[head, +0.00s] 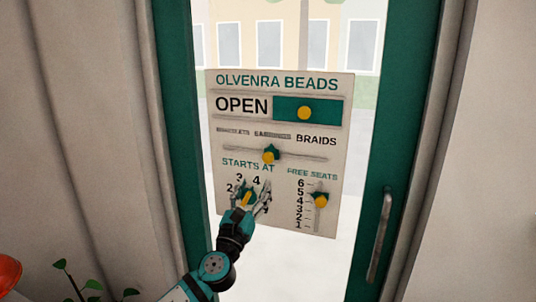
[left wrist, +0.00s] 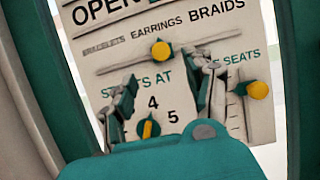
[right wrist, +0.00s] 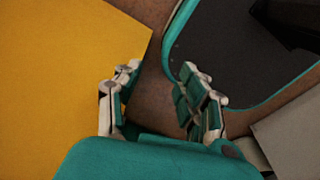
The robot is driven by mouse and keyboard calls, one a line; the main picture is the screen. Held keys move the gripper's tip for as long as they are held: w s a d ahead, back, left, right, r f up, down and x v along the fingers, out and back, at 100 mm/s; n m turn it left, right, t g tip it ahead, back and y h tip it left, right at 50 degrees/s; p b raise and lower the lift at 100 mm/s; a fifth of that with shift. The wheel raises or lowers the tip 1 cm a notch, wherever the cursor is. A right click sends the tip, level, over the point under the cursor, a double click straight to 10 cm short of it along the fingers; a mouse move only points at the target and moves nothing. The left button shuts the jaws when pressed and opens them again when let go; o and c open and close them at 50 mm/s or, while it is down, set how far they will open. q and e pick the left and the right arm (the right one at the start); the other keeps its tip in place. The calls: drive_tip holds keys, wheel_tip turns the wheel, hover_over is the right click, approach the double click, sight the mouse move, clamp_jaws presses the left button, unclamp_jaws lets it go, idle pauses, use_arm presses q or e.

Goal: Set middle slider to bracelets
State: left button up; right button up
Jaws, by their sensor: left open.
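The sign board (head: 220,180) hangs on the glass door. Its middle slider has a yellow knob on a teal base (head: 270,155), near the middle of a horizontal slot, below EARRINGS. The BRACELETS label (head: 233,131) is at the slot's left end and looks faint; BRAIDS (head: 316,140) is at the right. My left gripper (head: 250,198) is open, below the slider and in front of the STARTS AT dial. In the left wrist view the slider knob (left wrist: 160,50) shows between and beyond the spread fingers, untouched. My right gripper (right wrist: 158,70) is open and empty, away from the board.
The OPEN slider's yellow knob (head: 305,113) is above. The FREE SEATS knob (head: 321,199) is at the lower right. The STARTS AT dial (left wrist: 148,128) is close to my left fingers. A door handle (head: 380,235) stands to the right. A yellow surface (right wrist: 60,70) is near my right gripper.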

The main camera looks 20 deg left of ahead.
sight(267, 158)
use_arm(q)
drive_tip(key=x, duration=1.2)
drive_tip(key=shift+w+p, duration=0.1)
drive_tip(key=shift+p, duration=0.2)
clamp_jaws()
